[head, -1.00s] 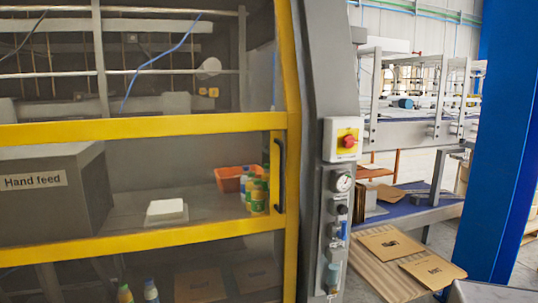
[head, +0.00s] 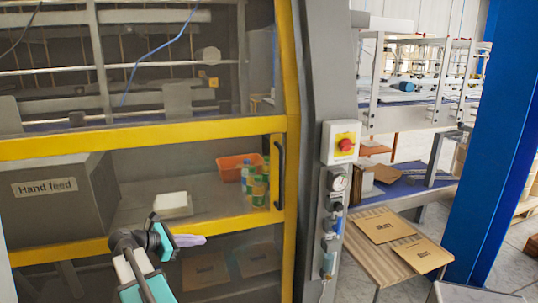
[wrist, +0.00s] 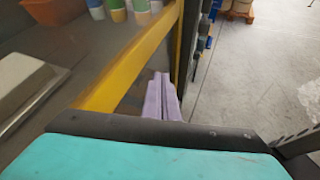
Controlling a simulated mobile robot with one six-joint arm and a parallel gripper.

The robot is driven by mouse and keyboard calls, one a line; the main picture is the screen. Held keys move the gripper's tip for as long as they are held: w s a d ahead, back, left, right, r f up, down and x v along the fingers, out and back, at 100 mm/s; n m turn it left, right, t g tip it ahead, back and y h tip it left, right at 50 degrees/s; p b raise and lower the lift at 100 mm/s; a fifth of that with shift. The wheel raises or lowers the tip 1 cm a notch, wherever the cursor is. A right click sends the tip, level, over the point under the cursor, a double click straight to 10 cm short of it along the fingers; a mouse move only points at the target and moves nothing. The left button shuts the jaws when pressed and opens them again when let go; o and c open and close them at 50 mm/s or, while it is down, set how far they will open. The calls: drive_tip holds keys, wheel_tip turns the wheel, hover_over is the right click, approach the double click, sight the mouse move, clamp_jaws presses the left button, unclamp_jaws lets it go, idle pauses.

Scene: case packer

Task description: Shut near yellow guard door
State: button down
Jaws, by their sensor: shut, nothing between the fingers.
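The near yellow guard door (head: 150,136) fills the left of the head view, with clear panels in a yellow frame. Its right upright lies along the grey machine post (head: 328,80); I see no clear gap there, but cannot tell whether it is fully shut. A black vertical handle (head: 279,175) is on that right side. My gripper (head: 203,240) is shut and empty, in front of the lower yellow rail, left of and below the handle. In the wrist view its lavender fingers (wrist: 162,96) are together beside the yellow frame (wrist: 130,75); contact is unclear.
Behind the panel are a Hand feed box (head: 55,190), a white block (head: 173,204), an orange bin (head: 232,166) and several bottles (head: 258,188). A red emergency button (head: 345,145) is on the post. A blue column (head: 485,150) stands at right.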

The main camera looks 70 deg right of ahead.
drive_tip(key=s+d+r+g+p, duration=0.1)
drive_tip(key=s+d+r+p, duration=0.1)
drive_tip(key=r, duration=0.8)
drive_tip(key=s+d+r+g+p, duration=0.2)
drive_tip(key=s+r, duration=0.3)
drive_tip(key=r, duration=0.5)
drive_tip(key=s+d+r+g+h+p, duration=0.1)
drive_tip(key=s+r, duration=0.3)
drive_tip(key=r, duration=0.6)
drive_tip(key=shift+d+r+m+g+p, duration=0.3)
drive_tip(key=shift+d+g+p, duration=0.3)
drive_tip(key=shift+d, duration=0.3)
drive_tip(key=shift+s, duration=0.15)
drive_tip(key=p, duration=0.4)
approach(280, 150)
drive_tip(key=x, duration=0.5)
drive_tip(key=shift+f, duration=0.1)
drive_tip(key=shift+s+d+f+p, duration=0.2)
drive_tip(key=shift+s+d+p, duration=0.15)
drive_tip(key=shift+d, duration=0.2)
drive_tip(key=shift+s, duration=0.1)
